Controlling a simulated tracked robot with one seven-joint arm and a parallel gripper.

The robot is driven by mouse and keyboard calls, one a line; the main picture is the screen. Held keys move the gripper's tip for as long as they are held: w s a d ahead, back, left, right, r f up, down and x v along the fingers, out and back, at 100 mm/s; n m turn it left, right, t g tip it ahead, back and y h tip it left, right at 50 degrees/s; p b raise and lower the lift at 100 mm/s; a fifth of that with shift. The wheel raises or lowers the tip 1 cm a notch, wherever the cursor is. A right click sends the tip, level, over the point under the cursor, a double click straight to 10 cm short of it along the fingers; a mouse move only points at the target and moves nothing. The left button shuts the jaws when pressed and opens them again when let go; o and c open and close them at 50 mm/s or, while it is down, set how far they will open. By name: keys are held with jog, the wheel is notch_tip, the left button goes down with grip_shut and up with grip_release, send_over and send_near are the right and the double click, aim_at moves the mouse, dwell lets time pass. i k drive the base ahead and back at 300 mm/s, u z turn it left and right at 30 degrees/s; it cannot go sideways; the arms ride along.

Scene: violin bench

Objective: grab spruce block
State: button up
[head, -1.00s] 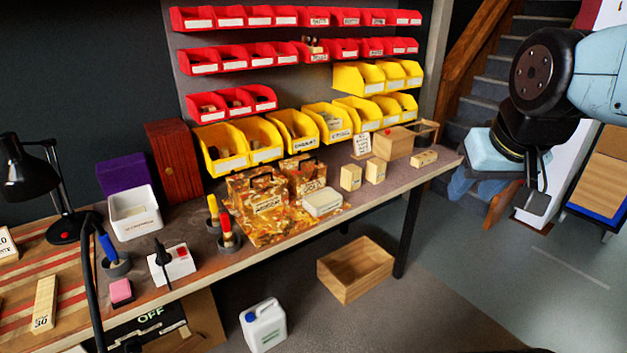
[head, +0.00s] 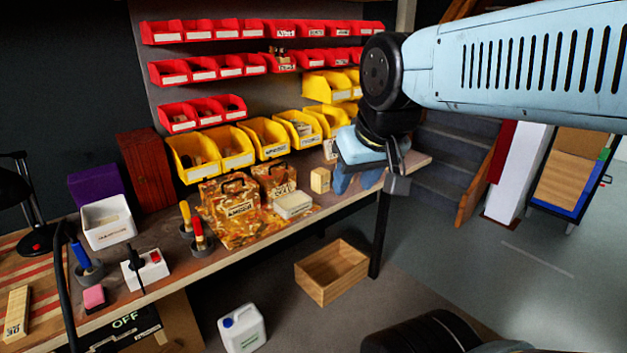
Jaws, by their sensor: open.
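Which block is spruce I cannot tell, as the small labels are unreadable here. One pale wooden block (head: 320,180) stands on the right part of the bench in the head view, just left of my gripper (head: 357,181). My gripper is open, with its blue fingers pointing down over the bench's right end. It appears empty, but its hand and fingers hide the other pale blocks and most of the wooden box there. I cannot tell whether it touches any of them.
A camouflage-patterned cloth with bags (head: 230,200) and a pale block (head: 293,205) lie mid-bench. Yellow bins (head: 236,152) line the back. An open wooden crate (head: 331,272) and a white canister (head: 242,330) stand on the floor.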

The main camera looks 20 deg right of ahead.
aim_at(320, 176)
jog(key=u, duration=0.1)
jog(key=i, duration=1)
jog(key=z, duration=0.1)
